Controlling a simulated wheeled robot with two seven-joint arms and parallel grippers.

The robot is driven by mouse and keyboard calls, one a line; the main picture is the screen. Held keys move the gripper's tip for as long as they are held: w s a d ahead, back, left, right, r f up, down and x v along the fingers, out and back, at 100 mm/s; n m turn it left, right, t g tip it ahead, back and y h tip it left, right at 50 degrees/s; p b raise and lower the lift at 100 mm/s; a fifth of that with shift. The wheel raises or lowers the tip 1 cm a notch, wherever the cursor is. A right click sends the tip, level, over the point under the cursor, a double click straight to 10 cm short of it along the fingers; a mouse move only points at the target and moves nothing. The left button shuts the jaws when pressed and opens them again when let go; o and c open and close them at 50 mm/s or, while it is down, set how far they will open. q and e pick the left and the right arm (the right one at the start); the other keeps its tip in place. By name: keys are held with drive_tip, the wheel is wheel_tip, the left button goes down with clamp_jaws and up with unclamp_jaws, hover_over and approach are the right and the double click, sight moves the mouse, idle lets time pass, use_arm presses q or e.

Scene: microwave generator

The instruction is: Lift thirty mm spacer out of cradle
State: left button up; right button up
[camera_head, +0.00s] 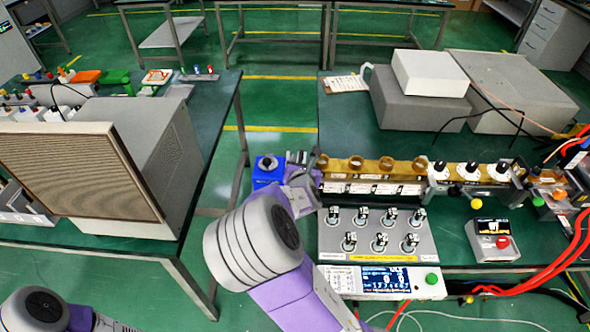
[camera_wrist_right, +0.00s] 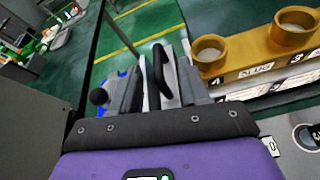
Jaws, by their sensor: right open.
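Two collars show large in the right wrist view (camera_wrist_right: 210,50), above printed labels and numbers. I cannot tell which piece is the thirty mm spacer. My right gripper (camera_head: 303,168) is at the left end of this rail. In the wrist view its fingers (camera_wrist_right: 152,85) are apart, left of the nearest collar, with a dark curved bar showing around them. I see nothing clearly held. My left gripper is out of view.
A blue block (camera_head: 268,170) stands just left of my right gripper. A grey panel with several knobs (camera_head: 378,238) lies in front of the rail. White and grey boxes (camera_head: 430,72) stand behind it.

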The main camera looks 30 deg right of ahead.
sight(301, 156)
drive_tip(key=shift+b+x, duration=0.35)
drive_tip(key=shift+x, duration=0.55)
drive_tip(key=b+x, duration=0.1)
drive_tip(key=x, duration=0.2)
drive_tip(key=shift+w+f, duration=0.1)
drive_tip(key=shift+f, duration=0.1)
drive_tip(key=shift+w+d+f, duration=0.1)
drive_tip(key=shift+w+d, duration=0.1)
drive_tip(key=shift+w, duration=0.2)
clamp_jaws()
